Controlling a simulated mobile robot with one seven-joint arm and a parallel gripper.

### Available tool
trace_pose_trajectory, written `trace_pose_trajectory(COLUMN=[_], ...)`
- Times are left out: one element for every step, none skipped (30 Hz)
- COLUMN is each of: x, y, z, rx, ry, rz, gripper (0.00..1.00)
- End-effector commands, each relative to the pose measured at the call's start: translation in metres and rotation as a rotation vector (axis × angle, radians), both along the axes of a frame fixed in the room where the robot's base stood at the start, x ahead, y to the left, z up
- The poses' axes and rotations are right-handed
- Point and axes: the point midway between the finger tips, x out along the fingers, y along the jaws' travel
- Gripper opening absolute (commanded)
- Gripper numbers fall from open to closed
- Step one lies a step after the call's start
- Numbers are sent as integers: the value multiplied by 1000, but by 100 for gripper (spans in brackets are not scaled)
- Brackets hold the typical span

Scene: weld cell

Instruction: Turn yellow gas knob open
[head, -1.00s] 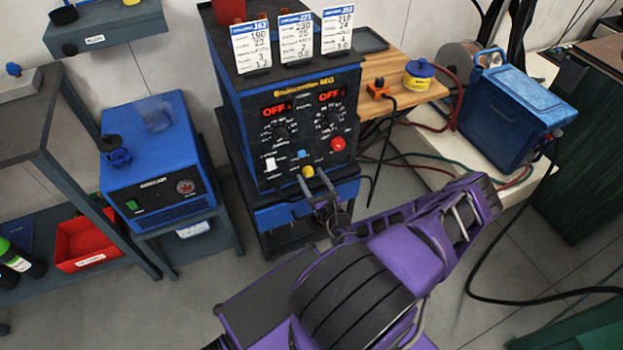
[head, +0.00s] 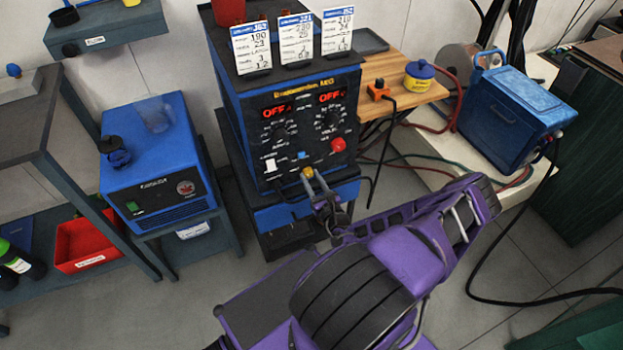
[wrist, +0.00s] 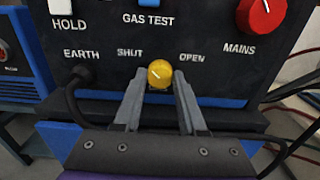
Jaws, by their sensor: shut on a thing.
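The yellow gas knob (wrist: 160,73) sits low on the front of the blue and black welding machine, between the printed words SHUT on the left and OPEN on the right. A small mark shows on its face, too small to read its direction surely. It also shows in the head view (head: 308,172). My gripper (wrist: 160,82) is shut on the knob, with one grey finger at its left and one at its right. In the head view my gripper (head: 310,180) reaches the machine's lower front from below.
Above the knob are a blue gas test switch (wrist: 149,3), a white hold switch (wrist: 60,6) and a red mains knob (wrist: 260,12). A black cable plugs in at EARTH (wrist: 80,75), left of my fingers. Both machine displays (head: 277,111) read OFF.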

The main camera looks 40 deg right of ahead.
Motion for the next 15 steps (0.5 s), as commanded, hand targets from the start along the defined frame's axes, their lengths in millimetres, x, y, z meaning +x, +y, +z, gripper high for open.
trace_pose_trajectory(x=[0,0,0,0,0,0,0,0,0,0,0,0,0,0,0], y=[0,0,0,0,0,1,1,1,1,1,1,1,1,1,1], z=[0,0,0,0,0,0,0,0,0,0,0,0,0,0,0], rx=[8,14,25,36,48,67,82,100,127,148,170,203,228,254,290], ry=[-2,-3,-6,-9,-10,-15,-19,-23,-29,-34,-40,-47,-54,-60,-68], rz=[0,0,0,0,0,0,0,0,0,0,0,0,0,0,0], gripper=[0,0,0,0,0,0,0,0,0,0,0,0,0,0,0])
